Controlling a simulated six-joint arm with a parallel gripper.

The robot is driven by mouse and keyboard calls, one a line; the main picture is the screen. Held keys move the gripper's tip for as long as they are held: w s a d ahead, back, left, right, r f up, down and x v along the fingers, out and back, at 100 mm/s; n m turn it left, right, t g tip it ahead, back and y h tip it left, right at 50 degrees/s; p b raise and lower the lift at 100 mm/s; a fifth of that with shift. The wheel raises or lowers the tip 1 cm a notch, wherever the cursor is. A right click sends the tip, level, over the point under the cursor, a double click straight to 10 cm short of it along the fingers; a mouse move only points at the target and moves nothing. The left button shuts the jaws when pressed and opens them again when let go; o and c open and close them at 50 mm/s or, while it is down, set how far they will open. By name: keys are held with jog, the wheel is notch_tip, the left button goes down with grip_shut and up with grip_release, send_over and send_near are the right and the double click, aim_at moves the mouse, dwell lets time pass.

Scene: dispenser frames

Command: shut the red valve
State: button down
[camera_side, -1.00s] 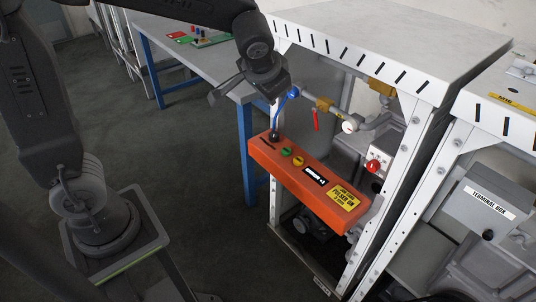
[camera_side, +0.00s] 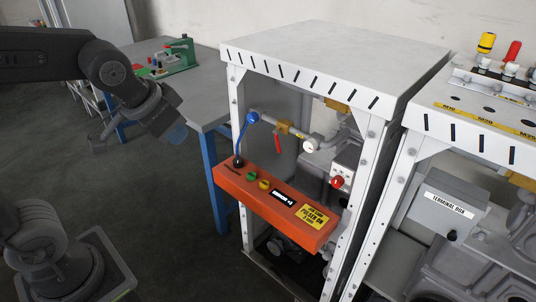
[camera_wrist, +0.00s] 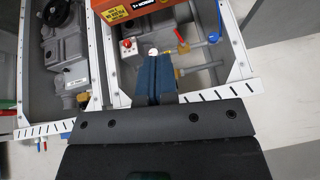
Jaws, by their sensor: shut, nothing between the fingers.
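The red valve (camera_side: 278,143) is a small red lever hanging down, slightly slanted, from a brass fitting (camera_side: 285,127) on the pipe inside the white frame. In the wrist view the red lever (camera_wrist: 181,38) shows beyond the fingertips, a little to their right. My gripper (camera_side: 177,134) is left of the frame in the side view, clear of the valve. In the wrist view its blue fingers (camera_wrist: 154,68) are together with nothing between them. They cover part of the pipework there.
An orange panel (camera_side: 225,182) with buttons crosses the front below the pipe. A white gauge (camera_side: 309,146) and a red knob (camera_side: 337,182) lie to the right. The white top (camera_side: 320,55) overhangs the opening.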

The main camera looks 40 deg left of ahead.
jog(key=w+f+m+y, duration=0.15)
jog(key=w+f, duration=0.25)
jog(key=w, duration=1)
jog(key=m, duration=0.3)
send_near(278, 147)
jog(key=s+d+r, duration=0.2)
jog(key=s+d, duration=0.2)
jog(key=shift+t+h, duration=0.25)
jog(key=shift+t, duration=0.15)
jog(key=x, duration=0.3)
jog(key=a+x, duration=0.1)
jog(key=x, duration=0.3)
jog(key=a+x, duration=0.1)
jog(key=x, duration=0.3)
jog(key=shift+w+r, duration=0.15)
jog(key=shift+w, duration=0.2)
jog(key=shift+w+a, duration=0.3)
jog(key=shift+a, duration=0.1)
jog(key=shift+a+f, duration=0.45)
jog(key=shift+r, duration=0.1)
